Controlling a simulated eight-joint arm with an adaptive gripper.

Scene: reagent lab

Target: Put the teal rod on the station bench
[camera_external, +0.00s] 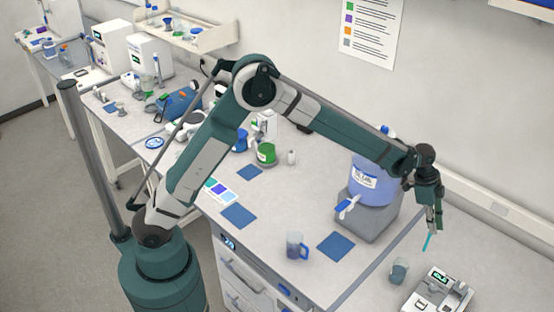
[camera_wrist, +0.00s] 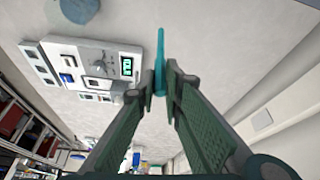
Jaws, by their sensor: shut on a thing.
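The teal rod (camera_external: 427,241) hangs tilted below my gripper (camera_external: 437,208) in the external view. In the wrist view my gripper (camera_wrist: 165,76) is shut on the teal rod (camera_wrist: 160,48), which sticks out past the fingertips. The rod is above a pale bench surface (camera_external: 478,238) at the right, beside the large main bench; this surface also shows in the wrist view (camera_wrist: 215,38). I cannot tell for certain which bench is the station bench. In the external view the rod seems apart from the surface.
A white device with a green display (camera_external: 438,291) and a grey-blue cup (camera_external: 399,271) stand on the right-hand surface. A blue container (camera_external: 373,182) on a grey block stands at the main bench's right end. The right-hand surface looks clear behind the device.

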